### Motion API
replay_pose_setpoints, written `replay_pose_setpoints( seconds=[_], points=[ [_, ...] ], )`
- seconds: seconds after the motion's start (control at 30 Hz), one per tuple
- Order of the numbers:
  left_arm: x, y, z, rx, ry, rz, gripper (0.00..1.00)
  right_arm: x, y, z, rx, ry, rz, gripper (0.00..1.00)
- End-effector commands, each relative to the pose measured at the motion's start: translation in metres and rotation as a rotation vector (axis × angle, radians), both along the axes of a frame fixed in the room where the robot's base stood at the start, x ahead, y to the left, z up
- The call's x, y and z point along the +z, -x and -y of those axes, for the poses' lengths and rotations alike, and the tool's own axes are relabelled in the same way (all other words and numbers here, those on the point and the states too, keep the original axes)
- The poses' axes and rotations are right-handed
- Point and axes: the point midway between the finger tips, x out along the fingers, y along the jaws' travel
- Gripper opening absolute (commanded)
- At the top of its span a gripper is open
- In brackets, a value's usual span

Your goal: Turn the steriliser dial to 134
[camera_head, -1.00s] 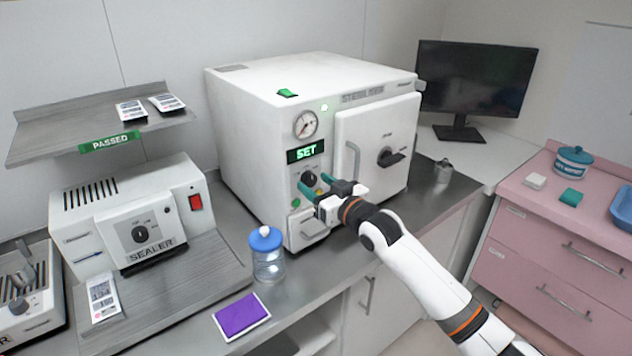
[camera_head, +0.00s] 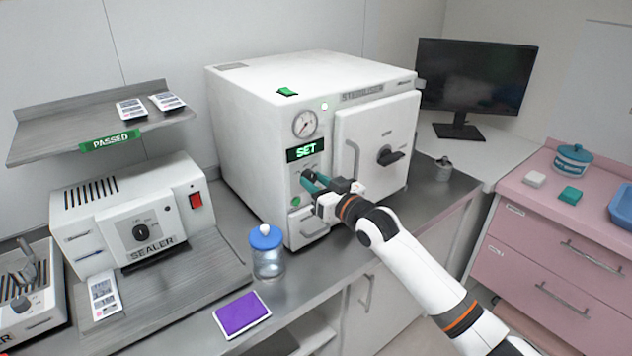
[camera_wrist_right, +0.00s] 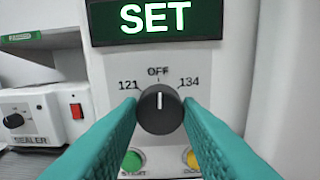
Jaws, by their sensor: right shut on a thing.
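The white steriliser (camera_head: 250,130) stands on the counter. Its black dial (camera_wrist_right: 160,112) shows in the right wrist view, with 121 at its left, OFF above and 134 at its right. The dial's white pointer line is upright, at OFF. My right gripper (camera_head: 309,180) is at the steriliser's front panel, its teal fingers shut on the dial, one on each side. In the head view the fingers hide most of the dial. A green SET display (camera_head: 306,150) is lit above it. My left gripper is not in view.
Below the dial are a green button (camera_wrist_right: 133,161) and a yellow button (camera_wrist_right: 192,158). The steriliser door (camera_head: 375,150) and its handle are right of the panel. A blue-lidded jar (camera_head: 268,262) and a purple pad (camera_head: 241,314) stand in front. The sealer (camera_head: 130,215) is at left.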

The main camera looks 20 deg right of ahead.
Motion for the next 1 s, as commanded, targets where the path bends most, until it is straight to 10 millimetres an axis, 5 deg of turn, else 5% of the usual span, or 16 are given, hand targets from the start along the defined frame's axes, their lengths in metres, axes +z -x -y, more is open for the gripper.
replay_pose_setpoints(
  seconds=[1.0],
  points=[
    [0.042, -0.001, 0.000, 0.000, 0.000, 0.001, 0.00, 0.000, 0.000, 0.000, -0.001, -0.708, -0.258, 0.09]
  ],
)
